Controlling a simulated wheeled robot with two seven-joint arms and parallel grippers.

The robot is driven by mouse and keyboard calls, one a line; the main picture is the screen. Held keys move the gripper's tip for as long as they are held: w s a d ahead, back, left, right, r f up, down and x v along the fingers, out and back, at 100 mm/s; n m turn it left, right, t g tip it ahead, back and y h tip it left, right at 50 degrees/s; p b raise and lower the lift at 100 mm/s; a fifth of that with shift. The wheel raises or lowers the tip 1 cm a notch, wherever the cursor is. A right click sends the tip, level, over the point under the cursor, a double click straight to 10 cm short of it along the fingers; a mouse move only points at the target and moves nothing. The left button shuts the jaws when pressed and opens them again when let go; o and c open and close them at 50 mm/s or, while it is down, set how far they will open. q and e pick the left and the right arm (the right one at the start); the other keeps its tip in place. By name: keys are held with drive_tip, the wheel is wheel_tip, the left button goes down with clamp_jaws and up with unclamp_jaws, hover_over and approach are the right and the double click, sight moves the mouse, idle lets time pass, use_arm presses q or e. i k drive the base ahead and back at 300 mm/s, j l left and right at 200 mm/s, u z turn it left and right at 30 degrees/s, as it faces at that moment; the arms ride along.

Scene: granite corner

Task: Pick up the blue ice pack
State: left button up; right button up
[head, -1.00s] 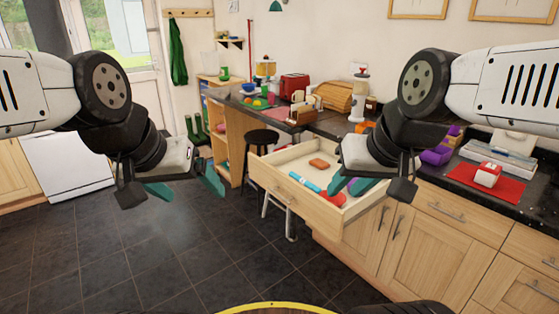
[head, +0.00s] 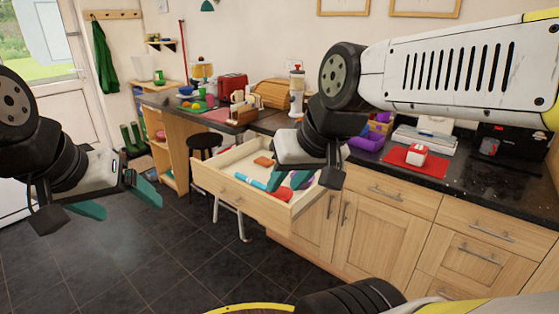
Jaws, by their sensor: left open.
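An open wooden drawer (head: 235,193) sticks out below the counter. In it lies a light-blue, elongated object (head: 251,182), which may be the blue ice pack; its exact shape is too small to tell. My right gripper (head: 290,180) hangs in front of the drawer's right part and hides some of its contents. Its teal fingertips show beside a purple patch, and I cannot tell whether it is open. My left gripper (head: 116,200) is open and empty, its teal fingers apart over the floor at the left, away from the drawer.
An orange block (head: 264,161) also lies in the drawer. On the dark counter stand a red toaster (head: 233,87), a purple bin (head: 367,142) and a red mat (head: 396,158). A black stool (head: 204,141) stands left of the drawer. The tiled floor at the left is clear.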

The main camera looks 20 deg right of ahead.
sight(366, 130)
drive_tip(key=i+l+z, duration=0.2)
drive_tip(key=i+l, duration=0.25)
drive_tip(key=l, duration=0.35)
drive_tip(key=i+l+z, duration=0.2)
drive_tip(key=i+l, duration=0.35)
drive_tip(key=l, duration=0.2)
drive_tip(key=i+l+z, duration=0.2)
drive_tip(key=i+l, duration=0.35)
drive_tip(key=l, duration=0.15)
